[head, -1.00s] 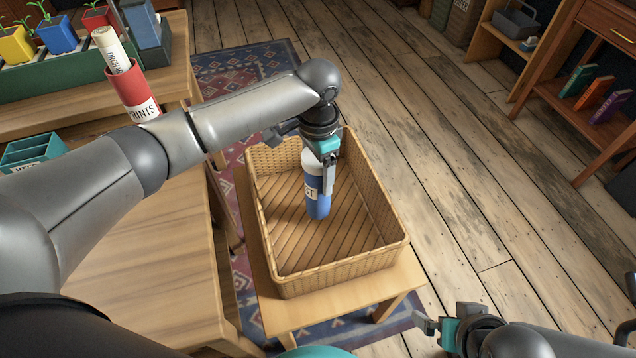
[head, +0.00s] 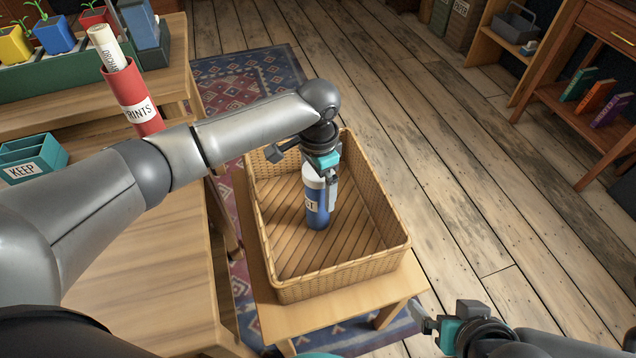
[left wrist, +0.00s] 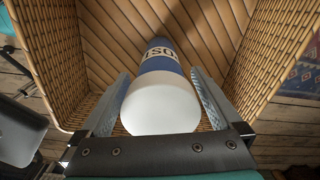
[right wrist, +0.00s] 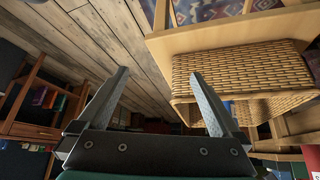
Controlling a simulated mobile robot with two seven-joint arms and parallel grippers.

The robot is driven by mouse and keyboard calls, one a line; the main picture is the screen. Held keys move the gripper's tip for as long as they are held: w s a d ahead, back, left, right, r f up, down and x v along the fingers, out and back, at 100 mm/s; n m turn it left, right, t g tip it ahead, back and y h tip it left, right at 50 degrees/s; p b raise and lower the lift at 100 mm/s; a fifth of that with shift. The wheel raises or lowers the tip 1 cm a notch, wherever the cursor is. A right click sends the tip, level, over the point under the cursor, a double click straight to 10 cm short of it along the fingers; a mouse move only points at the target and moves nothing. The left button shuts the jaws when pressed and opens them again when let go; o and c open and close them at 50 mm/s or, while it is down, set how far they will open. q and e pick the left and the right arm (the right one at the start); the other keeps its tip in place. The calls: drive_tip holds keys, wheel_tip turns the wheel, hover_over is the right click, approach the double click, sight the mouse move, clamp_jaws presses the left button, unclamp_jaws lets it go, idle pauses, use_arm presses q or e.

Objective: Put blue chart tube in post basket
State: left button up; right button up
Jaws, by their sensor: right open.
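The blue chart tube (head: 317,210) has a white cap and a white label. It stands about upright inside the wicker post basket (head: 345,283), over the slatted floor. I cannot tell whether its lower end touches the floor.
The basket stands on a low wooden bench (head: 395,290) over a patterned rug. Open plank floor (head: 460,150) lies to the right, with shelves beyond.

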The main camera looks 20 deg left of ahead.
use_arm(q)
drive_tip(key=shift+r, duration=0.15)
wheel_tip(320, 180, up, 3)
drive_tip(key=shift+r+p, duration=0.1)
drive_tip(key=shift+p, duration=0.8)
wheel_tip(320, 180, up, 8)
drive_tip(key=p, duration=0.3)
drive_tip(key=shift+f+p, duration=0.25)
drive_tip(key=shift+p, duration=0.1)
drive_tip(key=shift+r+p, duration=0.3)
drive_tip(key=shift+r, duration=0.35)
use_arm(e)
drive_tip(key=s+d+f+g, duration=0.2)
drive_tip(key=s+f+g, duration=0.1)
drive_tip(key=f, duration=0.7)
drive_tip(key=shift+s+h, duration=0.2)
drive_tip(key=shift+h, duration=0.2)
use_arm(q)
drive_tip(key=shift+s, duration=0.1)
use_arm(e)
drive_tip(key=shift+s, duration=0.1)
